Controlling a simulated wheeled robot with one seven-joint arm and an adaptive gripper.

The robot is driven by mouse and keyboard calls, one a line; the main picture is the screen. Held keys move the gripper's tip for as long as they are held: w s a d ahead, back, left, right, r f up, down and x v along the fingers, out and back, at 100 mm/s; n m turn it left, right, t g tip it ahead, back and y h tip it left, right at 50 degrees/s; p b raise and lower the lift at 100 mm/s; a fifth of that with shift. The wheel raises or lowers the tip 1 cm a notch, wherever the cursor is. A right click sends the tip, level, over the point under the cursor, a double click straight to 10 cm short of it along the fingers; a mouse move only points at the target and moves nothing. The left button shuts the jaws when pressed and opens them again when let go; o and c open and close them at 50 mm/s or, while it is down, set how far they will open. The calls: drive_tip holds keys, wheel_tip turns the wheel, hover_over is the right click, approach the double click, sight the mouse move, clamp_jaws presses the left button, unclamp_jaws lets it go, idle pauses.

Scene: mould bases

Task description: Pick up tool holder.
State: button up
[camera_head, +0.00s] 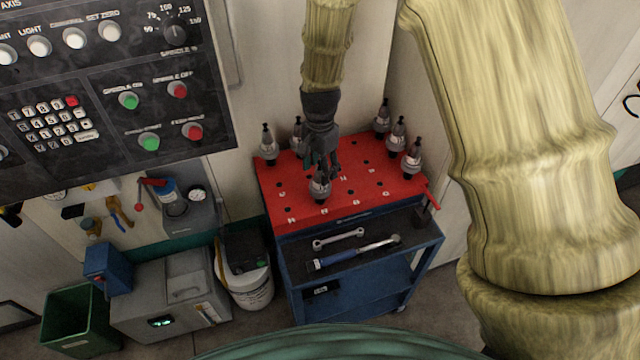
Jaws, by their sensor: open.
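Several tool holders, silver with dark tips, stand upright in the red top of a blue cart (300,206). One tool holder (320,188) stands near the front middle of the red top, directly below my gripper (322,167). My gripper points down with its dark fingers open, close over or around the tip of this holder; I cannot tell if they touch it. Other tool holders stand at the left (268,147), back right (383,118), right (397,135) and front right (413,158). One more (297,134) is partly beside my gripper at the back.
A wrench (338,239) and a blue-handled tool (345,255) lie on the cart's lower front shelf. A control panel (100,90) fills the upper left. A white bucket (248,285), grey box (170,300) and green bin (80,320) stand left of the cart.

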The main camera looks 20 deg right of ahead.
drive_tip(key=shift+f, duration=0.45)
drive_tip(key=shift+c, duration=0.2)
clamp_jaws()
drive_tip(key=shift+r, duration=0.1)
